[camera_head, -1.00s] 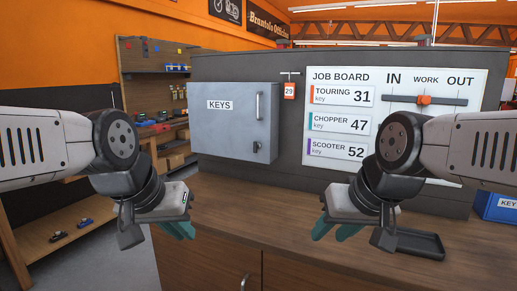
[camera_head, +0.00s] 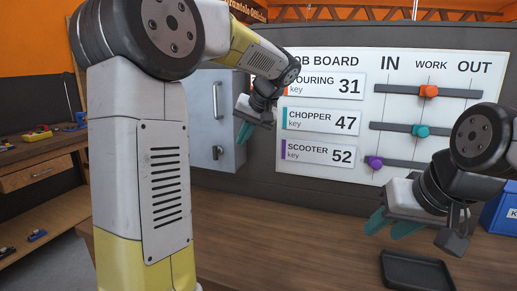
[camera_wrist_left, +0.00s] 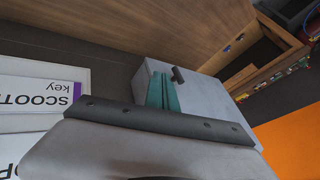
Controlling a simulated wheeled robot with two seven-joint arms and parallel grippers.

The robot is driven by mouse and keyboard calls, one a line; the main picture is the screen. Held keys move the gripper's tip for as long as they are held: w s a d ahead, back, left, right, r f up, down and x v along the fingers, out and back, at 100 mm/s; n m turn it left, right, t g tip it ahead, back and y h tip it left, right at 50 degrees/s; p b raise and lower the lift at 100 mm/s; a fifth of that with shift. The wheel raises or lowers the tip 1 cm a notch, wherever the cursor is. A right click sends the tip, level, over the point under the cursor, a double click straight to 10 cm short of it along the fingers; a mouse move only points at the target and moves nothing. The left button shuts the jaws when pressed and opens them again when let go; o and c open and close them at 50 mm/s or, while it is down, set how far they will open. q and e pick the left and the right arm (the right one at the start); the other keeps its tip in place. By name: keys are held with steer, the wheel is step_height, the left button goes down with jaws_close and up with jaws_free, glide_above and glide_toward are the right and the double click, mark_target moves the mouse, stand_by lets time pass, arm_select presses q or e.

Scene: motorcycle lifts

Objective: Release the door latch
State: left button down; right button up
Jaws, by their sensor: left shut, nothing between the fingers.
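The grey key cabinet (camera_head: 232,90) stands on the counter with its door closed, partly hidden behind my left arm. Its vertical handle (camera_head: 217,100) shows, and below it is the small dark latch (camera_head: 215,152). My left gripper (camera_head: 242,131) is shut and empty, its teal fingers in front of the cabinet's right side, to the right of the latch and apart from it. In the left wrist view the shut fingers (camera_wrist_left: 163,92) point toward the cabinet (camera_wrist_left: 214,90), with the dark latch (camera_wrist_left: 178,75) just beyond their tips. My right gripper (camera_head: 390,226) is open and empty above the counter.
The job board (camera_head: 340,75) with its coloured sliders stands right of the cabinet, close to my left gripper. A black tray (camera_head: 415,272) lies on the wooden counter (camera_head: 290,240) below my right gripper. A blue bin (camera_head: 502,212) is at the far right. The counter's middle is clear.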

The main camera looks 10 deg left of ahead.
mark_target(217, 152)
arm_select(q)
steer(key=shift+w+d+r, duration=0.1)
steer(key=shift+w+d, duration=0.15)
steer(key=shift+w, duration=0.3)
steer(key=shift+w+d, duration=0.25)
steer(key=shift+w, duration=0.3)
steer(key=w+a+f, duration=0.3)
steer(key=a+f, duration=0.5)
steer(key=a, duration=0.1)
steer(key=shift+w, duration=0.15)
